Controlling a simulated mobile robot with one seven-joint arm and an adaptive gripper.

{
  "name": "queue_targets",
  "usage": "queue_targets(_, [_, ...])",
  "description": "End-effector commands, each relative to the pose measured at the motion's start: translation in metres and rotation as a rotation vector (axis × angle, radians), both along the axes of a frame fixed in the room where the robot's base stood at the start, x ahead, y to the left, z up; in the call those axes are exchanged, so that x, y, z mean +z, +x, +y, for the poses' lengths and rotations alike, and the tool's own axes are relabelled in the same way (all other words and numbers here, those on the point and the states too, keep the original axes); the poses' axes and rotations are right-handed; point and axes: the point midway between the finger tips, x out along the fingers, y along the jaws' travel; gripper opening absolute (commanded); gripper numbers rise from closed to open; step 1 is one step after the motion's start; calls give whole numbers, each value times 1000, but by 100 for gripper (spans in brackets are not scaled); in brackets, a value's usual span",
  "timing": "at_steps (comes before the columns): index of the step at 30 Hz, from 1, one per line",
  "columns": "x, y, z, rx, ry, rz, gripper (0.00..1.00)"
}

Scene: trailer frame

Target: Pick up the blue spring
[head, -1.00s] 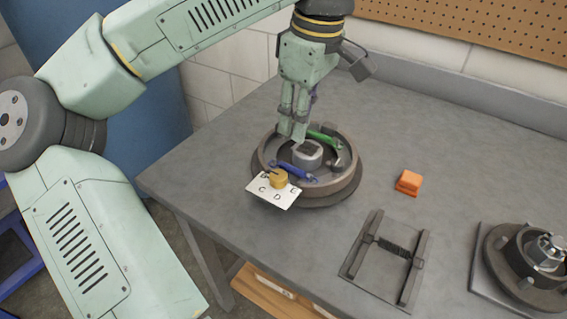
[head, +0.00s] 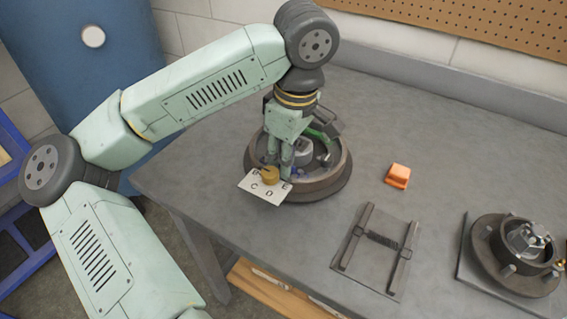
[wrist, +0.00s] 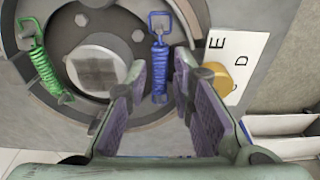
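The blue spring (wrist: 159,66) lies in the round drum housing (head: 338,181), with a hooked wire end at its top in the wrist view. In the head view my arm hides most or all of it. My gripper (wrist: 159,78) is open, with one purple-padded finger on each side of the spring. Gaps show between spring and pads, so it is not gripped. In the head view my gripper (head: 286,172) points down over the near part of the housing.
A green spring (wrist: 45,70) sits left of a round hub (wrist: 96,70). A lettered white card (head: 257,190) with a brass knob (head: 270,175) lies at the housing's near edge. An orange block (head: 397,176), a spring fixture (head: 377,245) and another hub assembly (head: 520,245) stand to the right.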

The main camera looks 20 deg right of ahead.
Motion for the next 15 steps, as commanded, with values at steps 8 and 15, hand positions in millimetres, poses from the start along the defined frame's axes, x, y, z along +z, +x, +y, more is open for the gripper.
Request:
queue_targets(8, [0,0,0,0,0,0,8])
queue_targets(15, [1,0,0,0,0,0,0])
